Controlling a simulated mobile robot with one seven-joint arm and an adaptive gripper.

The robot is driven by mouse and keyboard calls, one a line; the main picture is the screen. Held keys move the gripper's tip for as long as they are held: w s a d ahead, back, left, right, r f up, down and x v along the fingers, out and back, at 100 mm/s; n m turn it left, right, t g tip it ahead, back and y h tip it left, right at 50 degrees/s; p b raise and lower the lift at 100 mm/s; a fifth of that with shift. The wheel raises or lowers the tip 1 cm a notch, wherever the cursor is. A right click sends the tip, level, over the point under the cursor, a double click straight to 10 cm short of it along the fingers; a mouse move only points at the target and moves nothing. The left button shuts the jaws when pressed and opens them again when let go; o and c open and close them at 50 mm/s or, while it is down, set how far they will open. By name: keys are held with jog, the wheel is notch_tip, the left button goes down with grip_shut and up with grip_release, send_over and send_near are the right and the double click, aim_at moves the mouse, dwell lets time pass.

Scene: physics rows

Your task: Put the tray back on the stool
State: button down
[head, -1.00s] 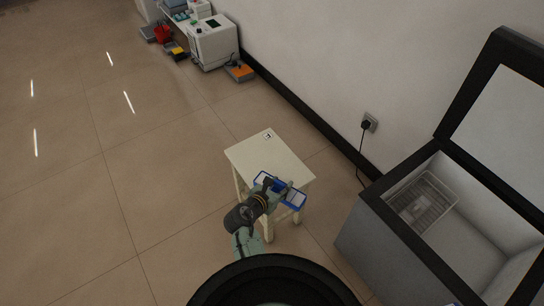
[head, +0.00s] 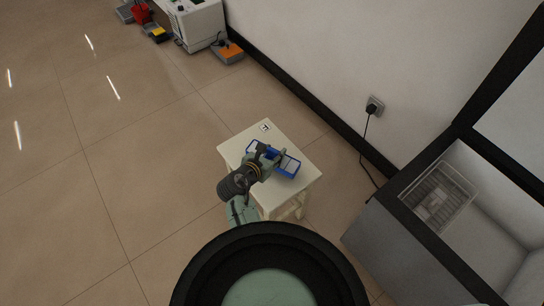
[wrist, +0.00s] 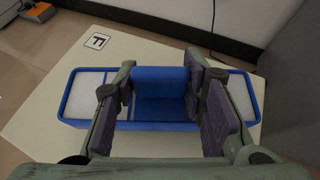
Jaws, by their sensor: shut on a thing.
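The blue tray (head: 289,166) with white compartments is over the top of the cream stool (head: 240,146). In the wrist view the tray (wrist: 74,123) spans left to right, with a solid blue middle part between two white-filled ends. My gripper (head: 268,154) is shut on the tray; in the wrist view its fingers (wrist: 163,95) stand either side of the blue middle part. Behind the tray, the stool top (wrist: 45,130) shows a small square marker. I cannot tell whether the tray's underside touches the stool top.
An open chest freezer (head: 400,240) with a wire basket (head: 438,198) stands to the right. A wall socket (head: 374,104) with a plugged cord is on the wall behind. Equipment (head: 195,22) stands at the back left. The tiled floor at left is clear.

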notch_tip(320, 180, down, 3)
jog(key=b, duration=0.2)
jog(key=shift+r+b, duration=0.1)
jog(key=shift+b, duration=0.2)
jog(key=shift+r, duration=0.1)
jog(key=c, duration=1)
grip_release()
jog(key=shift+c, duration=0.2)
jog(key=shift+r+p, duration=0.1)
jog(key=shift+p, duration=0.2)
